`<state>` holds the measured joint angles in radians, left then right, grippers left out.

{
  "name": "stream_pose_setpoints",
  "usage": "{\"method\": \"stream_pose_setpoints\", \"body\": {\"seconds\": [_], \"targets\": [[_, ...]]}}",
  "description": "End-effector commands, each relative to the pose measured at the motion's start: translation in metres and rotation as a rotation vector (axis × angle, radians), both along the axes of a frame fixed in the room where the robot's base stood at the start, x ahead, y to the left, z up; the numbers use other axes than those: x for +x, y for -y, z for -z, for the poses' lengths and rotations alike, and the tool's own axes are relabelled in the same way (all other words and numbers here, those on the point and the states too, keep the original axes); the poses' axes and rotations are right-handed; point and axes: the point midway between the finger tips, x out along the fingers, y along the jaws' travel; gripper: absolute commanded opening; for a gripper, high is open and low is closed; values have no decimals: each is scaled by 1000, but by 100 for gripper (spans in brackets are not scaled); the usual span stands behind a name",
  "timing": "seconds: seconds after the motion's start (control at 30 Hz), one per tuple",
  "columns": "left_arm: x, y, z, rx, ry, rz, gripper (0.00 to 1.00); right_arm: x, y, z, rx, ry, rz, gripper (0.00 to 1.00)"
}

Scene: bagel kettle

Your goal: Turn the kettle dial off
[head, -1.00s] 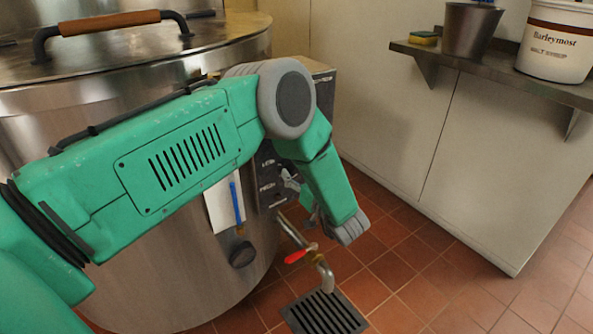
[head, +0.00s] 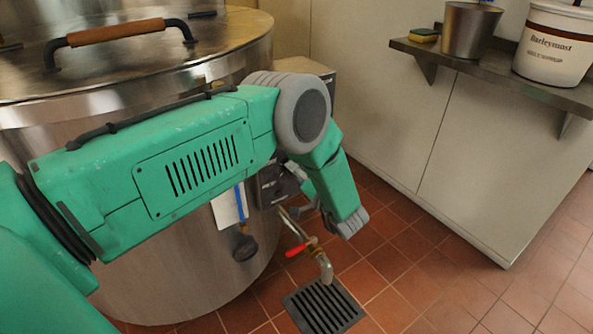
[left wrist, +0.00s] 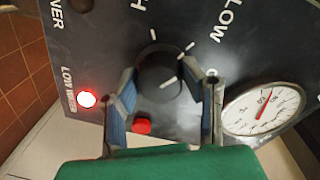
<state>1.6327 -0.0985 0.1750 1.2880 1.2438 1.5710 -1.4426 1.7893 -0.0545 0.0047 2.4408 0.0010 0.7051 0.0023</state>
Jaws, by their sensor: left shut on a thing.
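The kettle (head: 190,292) is a large steel drum on the left in the head view, with a dark control panel (head: 270,188) on its right side, partly hidden by my left arm. In the left wrist view the kettle dial (left wrist: 160,72) is a round black knob with white marks around it on the panel. My left gripper (left wrist: 170,88) has one finger on each side of the dial and is shut on it. The exact direction of the dial's pointer is hard to tell. My right gripper is not in view.
A lit round light (left wrist: 86,98) beside "LOW WATER", a red button (left wrist: 142,126) and a white gauge (left wrist: 262,110) surround the dial. Below the panel are a drain pipe with a red-handled valve (head: 297,251) and a floor grate (head: 322,305). A shelf (head: 480,75) is at right.

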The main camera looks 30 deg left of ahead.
Motion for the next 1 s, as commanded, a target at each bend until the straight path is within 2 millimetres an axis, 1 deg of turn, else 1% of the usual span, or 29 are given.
{"method": "stream_pose_setpoints", "body": {"seconds": [0.03, 0.6, 0.8, 1.0], "targets": [[2, 3, 0, 12, -40, 9, 8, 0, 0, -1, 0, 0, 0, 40], [3, 4, 1, 218, -537, 12, 8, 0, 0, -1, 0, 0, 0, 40], [3, 4, 1, 282, -691, 12, 8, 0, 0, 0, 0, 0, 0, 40], [3, 4, 1, 331, -808, 13, 8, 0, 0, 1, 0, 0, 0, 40]]}}
